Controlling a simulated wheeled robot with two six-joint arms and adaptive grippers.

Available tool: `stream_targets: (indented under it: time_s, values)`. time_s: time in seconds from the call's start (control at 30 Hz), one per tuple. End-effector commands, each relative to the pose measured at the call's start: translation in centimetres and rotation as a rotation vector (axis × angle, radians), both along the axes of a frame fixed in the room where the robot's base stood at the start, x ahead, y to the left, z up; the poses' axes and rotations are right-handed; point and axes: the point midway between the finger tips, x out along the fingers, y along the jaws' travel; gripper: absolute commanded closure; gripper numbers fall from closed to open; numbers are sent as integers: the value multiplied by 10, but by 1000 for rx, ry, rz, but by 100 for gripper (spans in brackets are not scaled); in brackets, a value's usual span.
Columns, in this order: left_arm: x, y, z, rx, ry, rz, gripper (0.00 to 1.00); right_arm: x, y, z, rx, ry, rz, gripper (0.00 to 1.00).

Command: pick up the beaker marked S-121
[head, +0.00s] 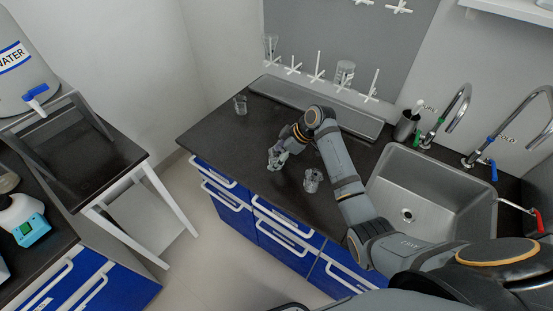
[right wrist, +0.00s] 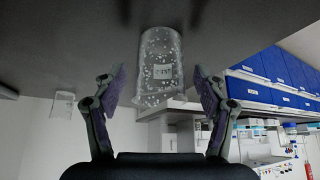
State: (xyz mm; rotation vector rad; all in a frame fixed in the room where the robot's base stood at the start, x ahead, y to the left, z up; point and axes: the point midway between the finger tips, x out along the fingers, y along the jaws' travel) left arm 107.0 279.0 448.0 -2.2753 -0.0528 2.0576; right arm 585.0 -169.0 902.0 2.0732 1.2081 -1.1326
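In the right wrist view a clear glass beaker (right wrist: 162,90) with a small pale label stands between and ahead of the fingers. The marking on the label is too small to read surely. My right gripper (right wrist: 157,92) is open, with a visible gap on each side of this beaker. In the head view my right gripper (head: 278,156) is low over the counter, and the glass at its fingers is partly hidden. A second beaker (head: 312,180) stands to its right, nearer the sink. A third beaker (head: 240,104) stands at the back left. My left gripper is not seen.
The dark counter (head: 215,135) has free room left of my right gripper. A steel sink (head: 435,185) with taps lies to the right. A grey tray (head: 290,95) and a drying rack (head: 318,75) with glassware are at the back. Another glass (right wrist: 62,104) shows at left in the wrist view.

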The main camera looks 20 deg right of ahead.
Motion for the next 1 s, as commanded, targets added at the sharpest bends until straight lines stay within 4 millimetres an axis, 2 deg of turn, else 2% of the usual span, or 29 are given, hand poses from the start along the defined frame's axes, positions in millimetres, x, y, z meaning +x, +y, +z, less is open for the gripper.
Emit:
stream_targets:
  time_s: [0.03,0.07,0.4,0.77,0.93,1.0]
  values:
    - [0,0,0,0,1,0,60,0,0,0,0,0,0,35]
    - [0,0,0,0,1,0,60,0,0,0,0,0,0,39]
    - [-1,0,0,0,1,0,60,0,0,0,0,0,-1,85]
    - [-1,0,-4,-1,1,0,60,1,0,7,0,-1,-1,87]
    - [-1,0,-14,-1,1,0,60,1,-1,32,-1,-7,1,87]
    - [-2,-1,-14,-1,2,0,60,-14,-5,48,-3,-6,1,87]
